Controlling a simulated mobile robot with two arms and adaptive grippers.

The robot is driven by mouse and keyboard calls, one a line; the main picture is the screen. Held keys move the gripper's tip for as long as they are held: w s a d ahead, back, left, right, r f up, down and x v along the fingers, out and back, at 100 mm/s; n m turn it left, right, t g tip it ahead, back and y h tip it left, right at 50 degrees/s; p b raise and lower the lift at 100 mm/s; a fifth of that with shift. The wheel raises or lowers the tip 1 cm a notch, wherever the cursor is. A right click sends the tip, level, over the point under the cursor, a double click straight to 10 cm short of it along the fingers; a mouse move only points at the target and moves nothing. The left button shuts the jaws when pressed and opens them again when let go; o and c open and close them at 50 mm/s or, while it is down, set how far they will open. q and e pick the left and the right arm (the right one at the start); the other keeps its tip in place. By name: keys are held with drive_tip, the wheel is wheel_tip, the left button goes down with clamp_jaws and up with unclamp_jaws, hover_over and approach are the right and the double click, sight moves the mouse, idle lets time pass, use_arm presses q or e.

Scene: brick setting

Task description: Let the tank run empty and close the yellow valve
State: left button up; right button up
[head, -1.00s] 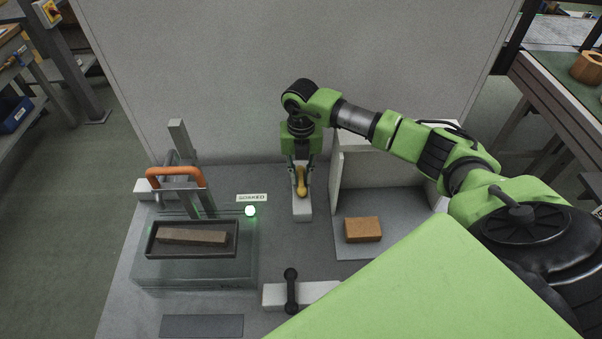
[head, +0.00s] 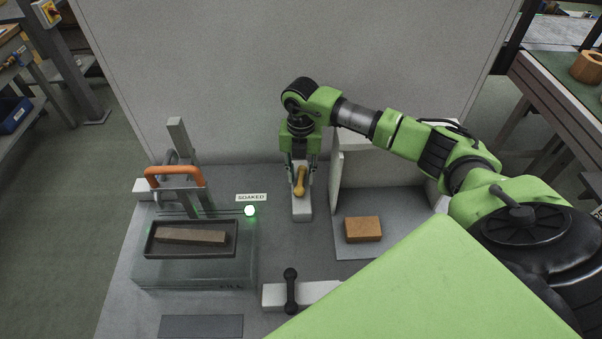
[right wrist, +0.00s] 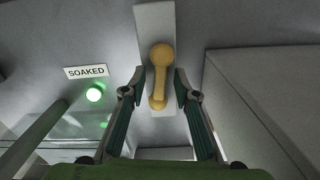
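The yellow valve (head: 300,181) is a handle on a white block, between the tank and the grey stand. Its handle points along the block's length. My right gripper (head: 302,172) hangs over it with its fingers spread. In the right wrist view the yellow valve (right wrist: 160,75) lies between the open fingertips (right wrist: 159,88), with a gap visible on each side. The clear tank (head: 195,272) stands at the left; its water level is hard to tell. A dark tray (head: 150,254) with a grey-brown brick (head: 192,236) sits at its top. My left gripper is out of view.
A lit green lamp (head: 250,211) stands beside a "SOAKED" sign (head: 251,197). A black-handled valve (head: 291,290) is in front. An orange handle (head: 174,176) rises behind the tray. An orange brick (head: 363,229) lies on the grey pad at the right, by upright panels.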

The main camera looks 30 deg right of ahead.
sight(301, 176)
wheel_tip(301, 176, up, 12)
idle(0.6)
idle(0.5)
